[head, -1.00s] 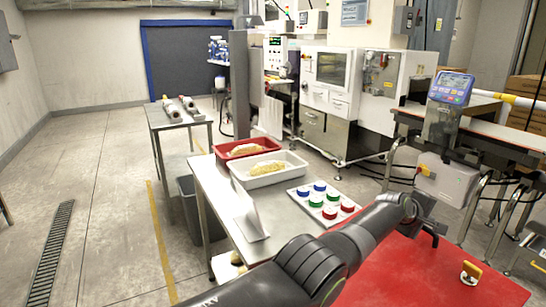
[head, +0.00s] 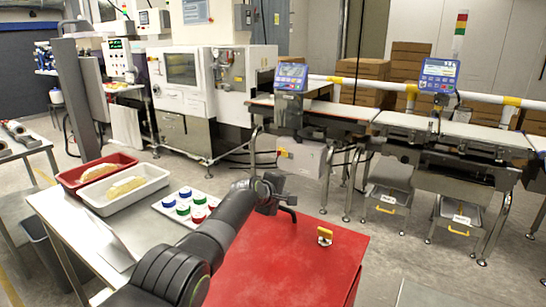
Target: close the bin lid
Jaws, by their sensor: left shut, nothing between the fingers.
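My left gripper (head: 286,212) is shut and empty, held above the far edge of the red tabletop, with my arm coming in from the lower left. Two bins with yellow handles and white labels hang under the checkweigher at the right: a nearer-left one (head: 388,197) and a right one (head: 460,212). A pale grey box (head: 303,163) with a yellow part sits under the belt's left end, beyond my gripper. I cannot tell which of these has the lid, or whether a lid is open. My right gripper is not in view.
At left, a metal table holds a red tray (head: 72,178), a white tray (head: 116,205) and colored caps (head: 183,205).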

